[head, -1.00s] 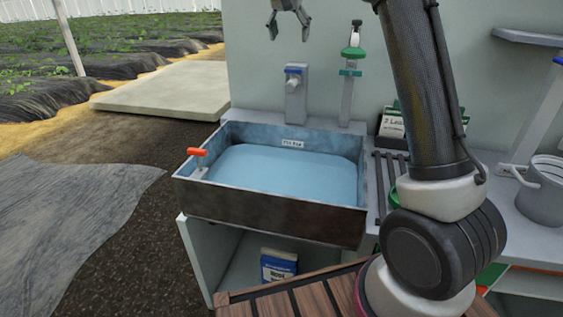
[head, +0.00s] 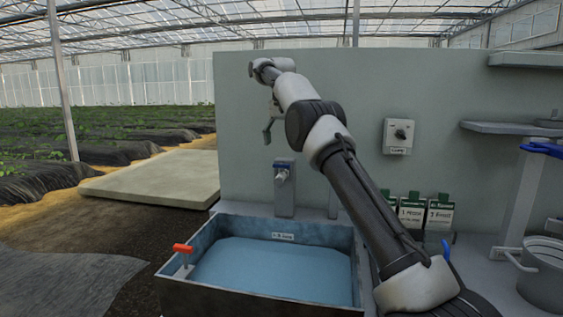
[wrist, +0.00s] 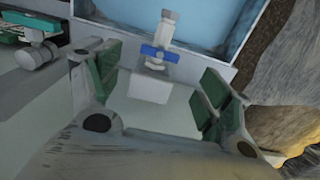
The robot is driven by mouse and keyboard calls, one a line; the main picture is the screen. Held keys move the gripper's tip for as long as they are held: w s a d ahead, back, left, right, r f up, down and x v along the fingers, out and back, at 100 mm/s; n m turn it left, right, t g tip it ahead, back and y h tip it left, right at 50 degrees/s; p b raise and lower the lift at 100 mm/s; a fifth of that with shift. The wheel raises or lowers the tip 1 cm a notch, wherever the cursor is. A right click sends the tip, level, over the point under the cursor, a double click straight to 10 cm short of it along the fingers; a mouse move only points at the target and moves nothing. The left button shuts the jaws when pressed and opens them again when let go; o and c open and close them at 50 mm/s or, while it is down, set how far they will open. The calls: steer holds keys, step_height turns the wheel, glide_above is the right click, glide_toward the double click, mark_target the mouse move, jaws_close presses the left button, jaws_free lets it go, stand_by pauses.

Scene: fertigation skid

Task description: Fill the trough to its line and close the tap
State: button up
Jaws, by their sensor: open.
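The trough (head: 250,298) is a dark-sided basin with a blue inside, holding a broad sheet of blue water (head: 270,268). A small white label sits on its back wall; its text and any fill line are too small to read. The grey tap (head: 284,197) with a blue handle stands behind the trough. My gripper (head: 268,128) is open and empty, above the tap and slightly left of it. In the wrist view the blue tap handle (wrist: 160,54) shows beyond the gap between my spread fingers. No water stream is visible.
A dial box (head: 398,136) is on the back panel. Seed packets (head: 412,212) stand to the right, near my arm. A grey pot (head: 542,275) and shelf are farther right.

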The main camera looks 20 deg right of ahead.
steer(key=shift+f, duration=3.7)
steer(key=c, duration=1)
steer(key=shift+n, duration=1.8)
steer(key=o, duration=1)
steer(key=shift+r, duration=3.75)
